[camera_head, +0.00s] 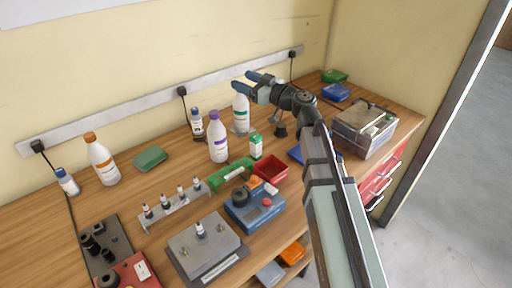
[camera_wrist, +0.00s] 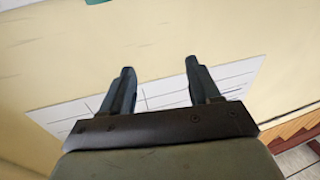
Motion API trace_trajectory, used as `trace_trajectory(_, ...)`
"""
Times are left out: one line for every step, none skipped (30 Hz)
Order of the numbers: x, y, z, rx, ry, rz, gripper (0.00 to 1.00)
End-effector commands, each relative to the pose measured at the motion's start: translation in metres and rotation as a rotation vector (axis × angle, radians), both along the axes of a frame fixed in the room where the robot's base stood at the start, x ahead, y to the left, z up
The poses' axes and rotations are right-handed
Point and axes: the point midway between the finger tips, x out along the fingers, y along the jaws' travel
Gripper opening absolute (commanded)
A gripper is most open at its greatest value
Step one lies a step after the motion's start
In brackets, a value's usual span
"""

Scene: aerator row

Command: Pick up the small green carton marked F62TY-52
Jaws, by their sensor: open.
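A small green and white carton (camera_head: 256,147) stands upright on the bench, between the purple-capped bottle and the red tray. Its marking is too small to read. My gripper (camera_head: 248,80) is raised above the back of the bench near the wall, above and apart from the carton. In the wrist view my gripper (camera_wrist: 160,85) is open, with nothing between its fingers. It faces the wall, and the carton does not show there.
Near the carton stand a purple-capped bottle (camera_head: 218,140), a white bottle (camera_head: 241,115), a red tray (camera_head: 271,170) and a green rack (camera_head: 230,175). A blue device (camera_head: 254,208) stands in front. A clear bin (camera_head: 364,130) stands at right.

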Motion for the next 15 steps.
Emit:
trace_trajectory(-0.003,0.007,0.012,-0.012,-0.021,0.007,0.62)
trace_trajectory(-0.005,0.01,0.016,-0.024,-0.033,0.008,0.62)
trace_trajectory(-0.007,0.014,0.022,-0.043,-0.048,0.011,0.62)
trace_trajectory(-0.009,0.017,0.027,-0.06,-0.062,0.012,0.62)
trace_trajectory(-0.011,0.02,0.031,-0.081,-0.074,0.017,0.62)
trace_trajectory(-0.015,0.025,0.035,-0.114,-0.092,0.024,0.62)
trace_trajectory(-0.017,0.028,0.038,-0.142,-0.107,0.031,0.62)
trace_trajectory(-0.02,0.031,0.04,-0.174,-0.122,0.036,0.62)
trace_trajectory(-0.024,0.035,0.042,-0.223,-0.136,0.048,0.62)
trace_trajectory(-0.027,0.037,0.042,-0.258,-0.143,0.055,0.62)
trace_trajectory(-0.029,0.039,0.042,-0.295,-0.147,0.065,0.62)
trace_trajectory(-0.033,0.04,0.04,-0.347,-0.144,0.076,0.62)
trace_trajectory(-0.035,0.041,0.039,-0.386,-0.14,0.083,0.62)
trace_trajectory(-0.037,0.04,0.035,-0.428,-0.131,0.09,0.62)
trace_trajectory(-0.04,0.038,0.031,-0.483,-0.112,0.096,0.62)
